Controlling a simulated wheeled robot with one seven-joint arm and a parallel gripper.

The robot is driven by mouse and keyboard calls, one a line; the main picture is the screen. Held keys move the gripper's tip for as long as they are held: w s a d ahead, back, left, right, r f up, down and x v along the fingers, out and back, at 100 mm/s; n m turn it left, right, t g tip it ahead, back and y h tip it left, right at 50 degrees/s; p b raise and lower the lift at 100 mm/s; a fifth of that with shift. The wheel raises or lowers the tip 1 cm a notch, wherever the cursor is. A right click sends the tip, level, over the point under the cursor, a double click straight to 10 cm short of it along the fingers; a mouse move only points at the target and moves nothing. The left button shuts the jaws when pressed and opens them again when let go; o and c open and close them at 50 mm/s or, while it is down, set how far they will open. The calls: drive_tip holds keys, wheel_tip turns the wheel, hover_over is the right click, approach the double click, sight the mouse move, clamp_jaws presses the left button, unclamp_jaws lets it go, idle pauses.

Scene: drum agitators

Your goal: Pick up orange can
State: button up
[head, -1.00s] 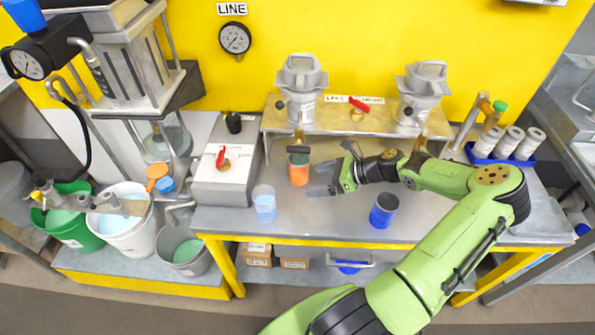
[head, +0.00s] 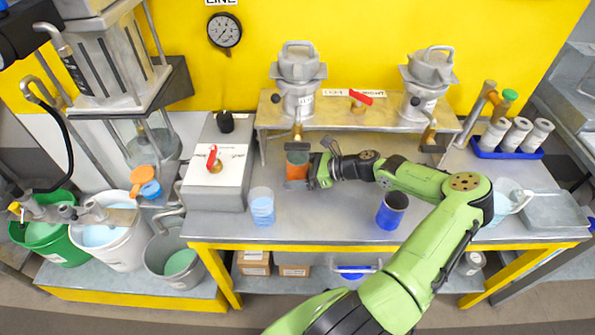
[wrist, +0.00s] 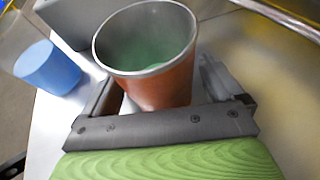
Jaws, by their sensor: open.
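The orange can (head: 297,169) stands upright on the metal table, below the left tap of the shelf. In the wrist view the orange can (wrist: 160,80) has an open top with green contents. My gripper (head: 300,182) is at the can from the right, low near the table. In the wrist view my gripper (wrist: 155,95) has its jaws apart, one on each side of the can. A gap shows beside the left finger; contact on the right cannot be told.
A light blue cup (head: 262,207) stands left of the can, and a dark blue can (head: 391,211) stands to the right. A grey box with a red lever (head: 213,158) is at left. The shelf (head: 350,112) with two taps overhangs behind.

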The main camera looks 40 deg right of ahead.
drive_tip(key=c, duration=1.2)
drive_tip(key=shift+r, duration=0.2)
